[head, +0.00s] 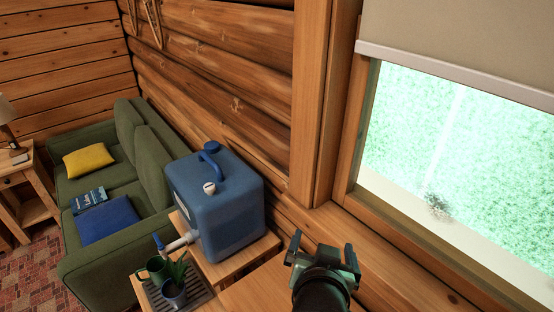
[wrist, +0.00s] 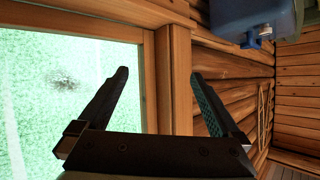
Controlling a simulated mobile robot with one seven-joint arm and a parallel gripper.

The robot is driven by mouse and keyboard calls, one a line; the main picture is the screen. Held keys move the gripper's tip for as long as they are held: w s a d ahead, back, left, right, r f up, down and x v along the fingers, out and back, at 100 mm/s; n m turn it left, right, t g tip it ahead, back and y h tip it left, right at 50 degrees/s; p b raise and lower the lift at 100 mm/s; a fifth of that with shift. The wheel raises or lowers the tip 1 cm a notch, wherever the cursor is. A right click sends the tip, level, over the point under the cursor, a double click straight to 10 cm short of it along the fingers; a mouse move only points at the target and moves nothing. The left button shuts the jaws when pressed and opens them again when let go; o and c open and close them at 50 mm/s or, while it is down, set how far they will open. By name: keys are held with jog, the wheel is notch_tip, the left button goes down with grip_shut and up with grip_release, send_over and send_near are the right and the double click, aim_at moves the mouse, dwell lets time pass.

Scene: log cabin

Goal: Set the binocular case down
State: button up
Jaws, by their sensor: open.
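I see no binocular case in either view. My gripper (head: 322,248) is at the lower middle of the head view, above a wooden surface (head: 247,293) beside the window. In the wrist view my gripper (wrist: 160,75) has its two dark fingers spread wide with nothing between them. Past the fingers are the window and the log wall. My arm and gripper hide part of the wooden surface below.
A blue water container (head: 220,210) with a tap stands left of my gripper. A green mug (head: 156,268) and a potted plant (head: 173,289) are by its tap. The window sill (head: 385,262) runs close on the right. A green sofa (head: 150,160) stands further left.

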jog(key=a+r+n+t, duration=0.15)
jog(key=r+t, duration=0.25)
jog(key=r, duration=1)
jog(key=a+r+n+t, duration=0.1)
jog(key=a+r+t, duration=0.3)
jog(key=r, duration=0.9)
jog(key=s+a+r+t+y, duration=0.1)
jog(key=s+r+t, duration=0.2)
jog(key=s+r, duration=0.2)
jog(key=s+a+r+n+t+y, duration=0.1)
jog(key=s+r+t, duration=0.3)
jog(key=r, duration=0.8)
jog(key=shift+s+a+r+y, duration=0.25)
jog(key=shift+s+a+y, duration=0.1)
jog(key=shift+s, duration=0.4)
jog(key=shift+n, duration=0.25)
